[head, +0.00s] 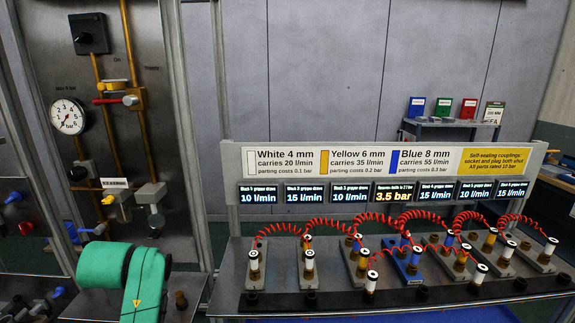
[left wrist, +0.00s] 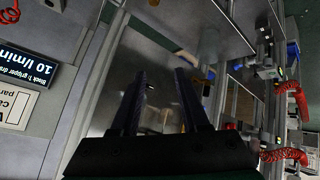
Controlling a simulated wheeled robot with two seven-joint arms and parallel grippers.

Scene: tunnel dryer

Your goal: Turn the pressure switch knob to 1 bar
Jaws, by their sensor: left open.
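A black square switch with a round knob (head: 90,34) is at the top left of the metal panel in the head view. I cannot read its setting, nor tell surely that it is the pressure switch. A round white pressure gauge marked in bar (head: 67,117) is below it. My left gripper (left wrist: 160,73) shows in the left wrist view with its two dark fingers apart and nothing between them. A metal surface lies beyond the fingertips. The knob is not recognisable in that view. In the head view a green part of my arm covers the panel's lower part. My right gripper is not in view.
Yellow pipes and a red-handled valve (head: 115,100) are on the panel. A bench (head: 232,290) at the right carries several fittings joined by red coiled hoses, below a row of displays (head: 401,193). Blue-handled valves (head: 14,197) are at the far left.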

